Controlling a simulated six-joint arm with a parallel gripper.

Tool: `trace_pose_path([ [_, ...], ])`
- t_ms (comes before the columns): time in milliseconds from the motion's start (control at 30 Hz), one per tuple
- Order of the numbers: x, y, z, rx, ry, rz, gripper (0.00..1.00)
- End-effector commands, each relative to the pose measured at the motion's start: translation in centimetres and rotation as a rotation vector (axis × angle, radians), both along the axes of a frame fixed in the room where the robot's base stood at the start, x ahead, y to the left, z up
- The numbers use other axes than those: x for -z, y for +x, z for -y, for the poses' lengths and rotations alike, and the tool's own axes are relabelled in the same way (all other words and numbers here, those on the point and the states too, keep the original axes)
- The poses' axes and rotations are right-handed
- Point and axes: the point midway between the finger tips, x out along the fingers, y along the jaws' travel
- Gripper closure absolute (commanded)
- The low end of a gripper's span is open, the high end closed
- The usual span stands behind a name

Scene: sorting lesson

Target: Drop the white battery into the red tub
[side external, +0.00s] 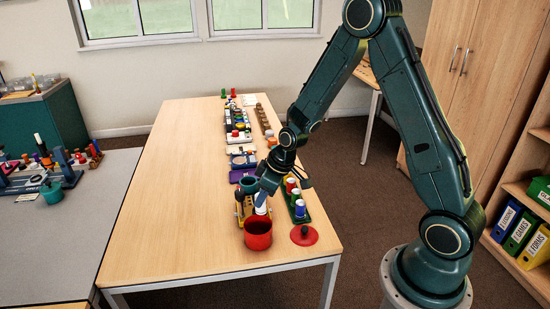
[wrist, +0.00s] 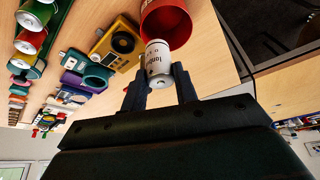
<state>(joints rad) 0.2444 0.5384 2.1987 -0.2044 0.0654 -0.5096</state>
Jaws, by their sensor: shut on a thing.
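The white battery (side external: 261,204) is between the fingers of my gripper (side external: 264,190), just above and behind the red tub (side external: 258,243). In the wrist view, my gripper (wrist: 162,85) is shut on the white battery (wrist: 158,62), with one finger on each side and dark print on its label. The battery's far end overlaps the mouth of the red tub (wrist: 150,10) in that view. The tub stands open and upright near the table's front end. In the side view I cannot tell whether the battery's lower end is inside the rim.
A red lid (side external: 304,236) lies right of the tub. More items line the table beyond. The table's left side (side external: 175,220) is clear.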

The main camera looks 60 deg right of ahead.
Motion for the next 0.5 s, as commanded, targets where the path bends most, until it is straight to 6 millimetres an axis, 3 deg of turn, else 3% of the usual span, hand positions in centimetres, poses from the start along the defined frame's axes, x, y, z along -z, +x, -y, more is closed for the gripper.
trace_pose_path([
  [433, 0.64, 0.00, 0.00, 0.000, -0.001, 0.001, 0.97],
  [467, 0.64, 0.00, 0.00, 0.000, -0.001, 0.001, 0.67],
  [500, 0.63, 0.00, 0.00, 0.000, -0.001, 0.001, 0.59],
])
